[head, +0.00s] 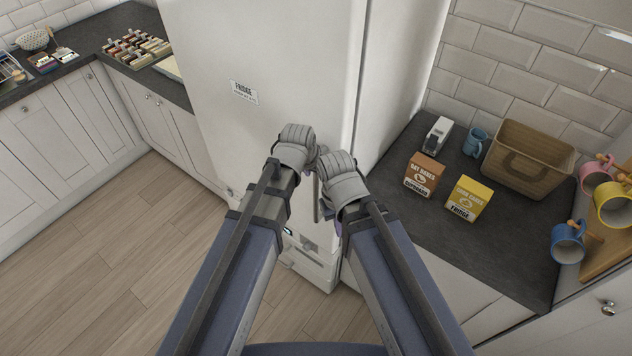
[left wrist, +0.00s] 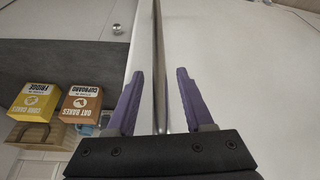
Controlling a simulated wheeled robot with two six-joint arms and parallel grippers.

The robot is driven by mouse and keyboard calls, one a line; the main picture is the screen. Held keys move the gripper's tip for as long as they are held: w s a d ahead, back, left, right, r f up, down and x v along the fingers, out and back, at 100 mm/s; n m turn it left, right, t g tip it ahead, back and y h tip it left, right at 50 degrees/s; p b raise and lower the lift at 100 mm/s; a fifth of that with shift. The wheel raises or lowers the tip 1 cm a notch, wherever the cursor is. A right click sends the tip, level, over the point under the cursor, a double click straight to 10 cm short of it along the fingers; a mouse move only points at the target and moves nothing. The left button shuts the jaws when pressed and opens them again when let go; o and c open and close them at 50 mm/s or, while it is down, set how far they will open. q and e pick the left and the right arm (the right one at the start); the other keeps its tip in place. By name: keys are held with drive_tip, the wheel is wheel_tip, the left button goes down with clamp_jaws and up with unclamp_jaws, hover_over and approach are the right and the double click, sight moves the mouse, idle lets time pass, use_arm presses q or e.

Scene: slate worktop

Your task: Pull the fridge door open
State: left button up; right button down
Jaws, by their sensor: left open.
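The tall white fridge (head: 270,50) stands in the middle of the head view, with a small "FRIDGE" label (head: 243,92) on its door. The door looks closed. A slim grey upright handle (head: 316,200) shows between my two wrists, and it also runs as a thin bar up the left wrist view (left wrist: 158,65). My left gripper (head: 312,168) is at the handle. Its purple fingers (left wrist: 160,100) are apart, with the bar between them and gaps on both sides. My right gripper (head: 334,220) is close beside the handle, its fingers mostly hidden behind its wrist.
Right of the fridge, a dark worktop (head: 480,240) holds an orange box (head: 423,175), a yellow box (head: 467,200), a basket (head: 528,158) and a blue mug (head: 475,142). More mugs hang at far right. Wooden floor (head: 110,260) lies open at left.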

use_arm(q)
drive_tip(key=shift+w+d+f, duration=0.1)
drive_tip(key=shift+w+f, duration=0.15)
drive_tip(key=shift+f, duration=0.3)
drive_tip(key=shift+c, duration=0.2)
clamp_jaws()
idle(0.9)
